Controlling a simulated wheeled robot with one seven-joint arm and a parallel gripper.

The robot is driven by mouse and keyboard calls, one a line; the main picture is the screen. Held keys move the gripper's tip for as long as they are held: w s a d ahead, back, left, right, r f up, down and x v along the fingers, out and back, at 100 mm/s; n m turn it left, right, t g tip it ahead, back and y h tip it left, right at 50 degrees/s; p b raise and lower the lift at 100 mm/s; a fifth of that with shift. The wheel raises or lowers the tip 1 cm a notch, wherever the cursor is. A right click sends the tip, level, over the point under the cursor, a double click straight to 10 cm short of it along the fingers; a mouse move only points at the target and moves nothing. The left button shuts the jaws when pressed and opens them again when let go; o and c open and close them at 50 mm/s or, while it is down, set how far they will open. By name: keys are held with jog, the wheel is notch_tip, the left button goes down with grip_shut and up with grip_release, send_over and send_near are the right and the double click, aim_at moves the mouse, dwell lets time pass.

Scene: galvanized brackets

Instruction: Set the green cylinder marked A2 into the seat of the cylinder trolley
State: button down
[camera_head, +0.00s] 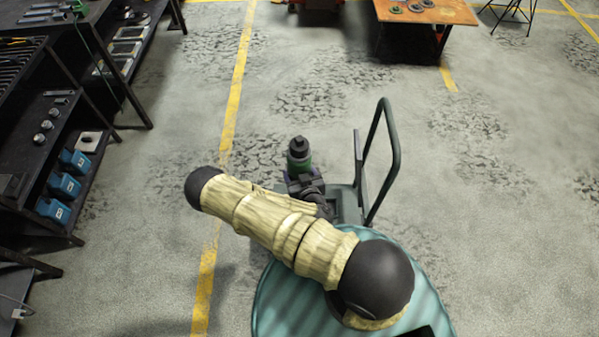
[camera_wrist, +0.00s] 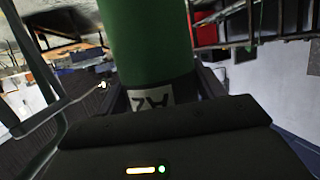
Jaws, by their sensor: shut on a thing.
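The green cylinder (camera_head: 299,158) with a dark cap stands roughly upright in the head view, above or beside the trolley. In the wrist view its green body (camera_wrist: 150,45) fills the upper middle, and a pale label (camera_wrist: 152,98) reading A2 shows upside down. My gripper (camera_head: 303,183) is shut on the cylinder's lower part. The cylinder trolley (camera_head: 347,207) is a dark green frame with a tall looped handle (camera_head: 389,150) just right of the gripper. Its seat and the cylinder's bottom are hidden by my arm and gripper, so I cannot tell whether they touch.
A black shelf unit (camera_head: 60,125) with blue bins (camera_head: 63,185) stands at the left. An orange-topped table (camera_head: 425,12) with ring-shaped parts stands at the back right. The cracked grey floor (camera_head: 480,240) is free right of the trolley.

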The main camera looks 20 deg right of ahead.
jog(key=w+d+f+m+g+h+b, duration=0.2)
jog(key=d+f+m+g+h+b, duration=0.1)
jog(key=f+b, duration=0.6)
jog(key=w+d+f+m+g+h+b, duration=0.2)
jog(key=d+f+m+h+b, duration=0.4)
jog(key=b, duration=1.1)
jog(key=w+d+f+m+g+h+b, duration=0.1)
jog(key=d+f+m+g+h+b, duration=0.3)
jog(key=f+b, duration=0.9)
jog(key=shift+w+d+f+m+g, duration=0.35)
jog(key=shift+d+f+m, duration=0.3)
jog(key=shift+d, duration=0.6)
notch_tip(320, 180, down, 4)
jog(key=b, duration=0.4)
jog(key=shift+p, duration=0.35)
